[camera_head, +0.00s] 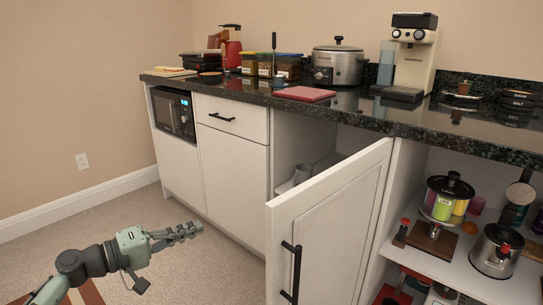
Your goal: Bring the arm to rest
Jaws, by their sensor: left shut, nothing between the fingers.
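My left arm comes in from the lower left, over the carpet. Its gripper (188,231) is shut and empty, pointing right. It is in front of the cabinets and apart from them, with nothing touching it. My right gripper does not show in this view.
An open white cabinet door (331,232) with a black handle juts out right of my gripper. The dark counter (245,92) behind holds a slow cooker (338,66), a coffee machine (409,58) and a red board (304,93). Open shelves (455,262) hold pots. The carpet (110,215) at left is clear.

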